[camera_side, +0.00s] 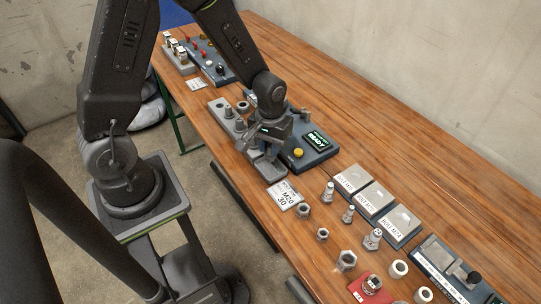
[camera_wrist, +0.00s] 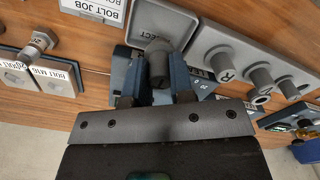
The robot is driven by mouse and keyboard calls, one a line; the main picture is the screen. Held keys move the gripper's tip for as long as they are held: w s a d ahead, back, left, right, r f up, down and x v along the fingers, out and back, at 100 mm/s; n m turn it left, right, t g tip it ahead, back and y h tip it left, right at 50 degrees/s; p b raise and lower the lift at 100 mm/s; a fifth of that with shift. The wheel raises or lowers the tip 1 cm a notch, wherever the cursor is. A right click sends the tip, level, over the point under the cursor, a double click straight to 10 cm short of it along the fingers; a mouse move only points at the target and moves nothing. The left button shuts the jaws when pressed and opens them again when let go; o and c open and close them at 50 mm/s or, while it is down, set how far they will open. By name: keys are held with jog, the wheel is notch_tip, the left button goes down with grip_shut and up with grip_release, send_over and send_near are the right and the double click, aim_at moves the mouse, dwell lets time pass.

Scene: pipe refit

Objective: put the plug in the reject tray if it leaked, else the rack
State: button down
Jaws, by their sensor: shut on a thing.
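My gripper (camera_wrist: 157,90) is shut on the plug (camera_wrist: 157,64), a dark grey cylinder between its two fingers. The plug appears in front of the reject tray (camera_wrist: 178,20), partly covering its lettering in the wrist view. I cannot tell whether the plug touches the tray. In the side view my gripper (camera_side: 268,143) is over the grey tray area (camera_side: 270,170), and the plug is hidden. The grey rack (camera_wrist: 225,45) is to the right in the wrist view, with several round grey plugs standing in it. The test unit's screen (camera_side: 317,141) reads READY.
A yellow button (camera_side: 298,153) is on the unit beside my gripper. A job card (camera_side: 286,197) lies near the tray. Several bolts and nuts (camera_side: 345,260) and labelled bolt boxes (camera_side: 375,199) stand toward the lower right. The bench's back strip is clear.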

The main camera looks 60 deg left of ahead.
jog(key=shift+f, duration=2)
jog(key=c, duration=1)
grip_release()
jog(key=shift+f, duration=0.15)
notch_tip(320, 180, up, 12)
jog(key=shift+r, duration=0.15)
jog(key=s+d+r+m+t, duration=0.3)
jog(key=s+r+m+t, duration=0.2)
jog(key=s+r, duration=0.8)
jog(key=shift+r+m+t, duration=0.3)
jog(key=shift+r+m, duration=0.2)
jog(key=shift+r, duration=1)
